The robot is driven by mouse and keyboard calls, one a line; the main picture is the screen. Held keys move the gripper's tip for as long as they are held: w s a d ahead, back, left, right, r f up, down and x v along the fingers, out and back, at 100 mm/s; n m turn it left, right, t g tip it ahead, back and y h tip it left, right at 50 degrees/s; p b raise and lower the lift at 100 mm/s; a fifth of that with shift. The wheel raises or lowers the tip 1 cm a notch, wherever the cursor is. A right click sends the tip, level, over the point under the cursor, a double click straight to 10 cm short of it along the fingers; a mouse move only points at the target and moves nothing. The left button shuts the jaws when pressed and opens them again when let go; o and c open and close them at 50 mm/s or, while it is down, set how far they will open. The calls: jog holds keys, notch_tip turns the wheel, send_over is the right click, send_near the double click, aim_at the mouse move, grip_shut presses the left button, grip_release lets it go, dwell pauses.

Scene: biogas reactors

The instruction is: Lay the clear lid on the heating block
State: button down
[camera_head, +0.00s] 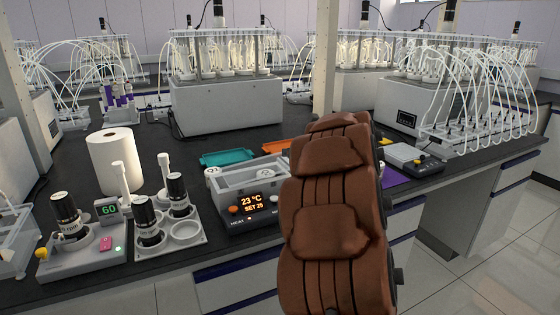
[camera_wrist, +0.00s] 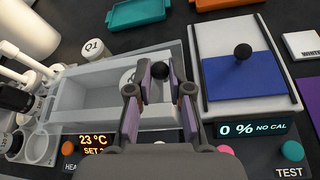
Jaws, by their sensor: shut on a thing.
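The heating block (camera_wrist: 100,85) is a pale, box-like unit with a recessed top, left of centre in the wrist view. Its front display (camera_wrist: 93,140) reads 23 °C. In the head view the block (camera_head: 262,180) stands just left of my brown arm, its right part hidden. My gripper (camera_wrist: 160,82) is over the block's right part, its two fingers shut on a round black knob (camera_wrist: 160,70). The knob seems to belong to the clear lid, whose see-through edges are hard to tell from the block. I cannot tell whether the lid touches the block. My arm hides the gripper in the head view.
A tester (camera_wrist: 250,130) reading "0 % NO CAL" stands right of the block, with a blue-and-white plate and another black knob. A Q1-marked cap (camera_wrist: 93,48) is at the block's back left. Teal (camera_head: 227,157) and orange (camera_head: 275,147) trays lie behind. Bottles and a paper roll (camera_head: 115,160) stand left.

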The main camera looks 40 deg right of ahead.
aim_at(285, 161)
jog(key=w, duration=0.1)
jog(key=w+a, duration=0.1)
jog(key=w, duration=0.1)
jog(key=shift+w+a+f, duration=0.1)
jog(key=shift+w+f, duration=0.05)
jog(key=shift+w, duration=0.25)
jog(key=shift+f, duration=1.75)
jog(key=c, duration=1.1)
grip_release()
jog(key=b+v, duration=0.1)
jog(key=v, duration=1.1)
jog(key=shift+s, duration=0.1)
